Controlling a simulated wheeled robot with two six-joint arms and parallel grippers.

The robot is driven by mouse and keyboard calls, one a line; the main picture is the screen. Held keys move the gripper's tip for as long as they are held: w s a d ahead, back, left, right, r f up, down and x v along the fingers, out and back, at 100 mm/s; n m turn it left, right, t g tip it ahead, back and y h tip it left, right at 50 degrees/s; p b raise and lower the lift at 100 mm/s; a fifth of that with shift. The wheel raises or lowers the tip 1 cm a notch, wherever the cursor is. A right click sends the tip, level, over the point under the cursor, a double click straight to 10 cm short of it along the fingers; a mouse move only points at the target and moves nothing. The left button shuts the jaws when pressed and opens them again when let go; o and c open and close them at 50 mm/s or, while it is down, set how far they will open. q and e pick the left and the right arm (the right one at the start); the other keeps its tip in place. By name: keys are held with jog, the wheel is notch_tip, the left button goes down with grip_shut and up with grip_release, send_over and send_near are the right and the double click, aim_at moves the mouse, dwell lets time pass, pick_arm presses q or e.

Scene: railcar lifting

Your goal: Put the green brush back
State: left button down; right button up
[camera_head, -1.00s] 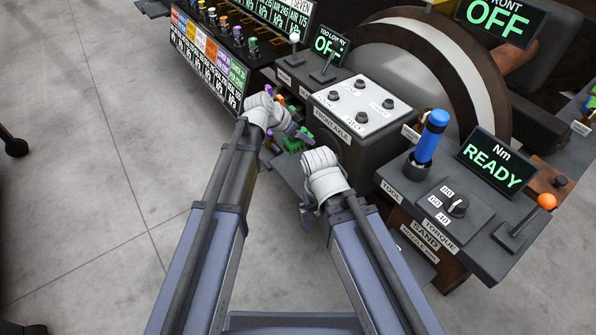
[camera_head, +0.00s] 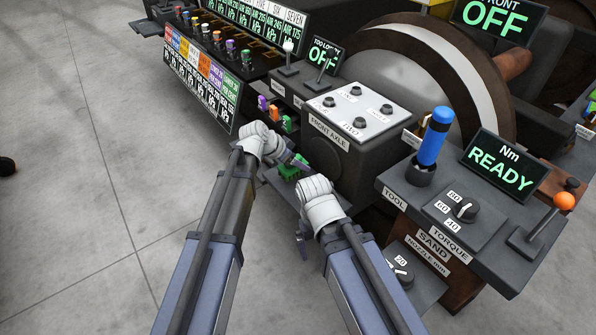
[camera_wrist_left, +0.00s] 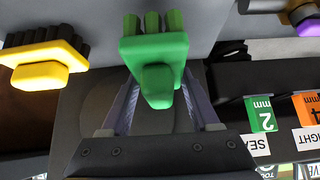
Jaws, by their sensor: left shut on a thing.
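The green brush (camera_head: 289,170) is in my left gripper (camera_head: 297,163), low in front of the left side of the front axle box. In the left wrist view the green brush (camera_wrist_left: 160,52) lies between the fingers of the left gripper (camera_wrist_left: 158,103), its bristles pointing up in the picture. A yellow brush (camera_wrist_left: 42,62) shows to its left in that view. My right gripper (camera_head: 303,240) hangs lower, apart from the brush; its fingers show too little to tell if they are open.
The front axle box (camera_head: 350,125) stands just behind my left gripper. Purple, orange and green tags (camera_head: 275,113) sit on its left. A green 2 mm tag (camera_wrist_left: 261,115) and an orange tag (camera_wrist_left: 307,108) show on a dark ledge. The torque console (camera_head: 460,215) stands at right; open floor lies at left.

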pick_arm(q)
jog(key=shift+f+b, duration=0.75)
jog(key=shift+f, duration=0.55)
pick_arm(e)
jog(key=shift+f, duration=1.25)
pick_arm(q)
jog(key=shift+f, duration=0.2)
jog(key=shift+c, duration=0.6)
grip_release()
jog(key=shift+r, duration=0.1)
pick_arm(e)
jog(key=shift+f, duration=0.15)
pick_arm(q)
jog(key=p+v, duration=0.9)
jog(key=v, duration=0.3)
jog(key=shift+r, duration=0.2)
pick_arm(e)
notch_tip(320, 180, up, 10)
jog(key=shift+f, duration=0.15)
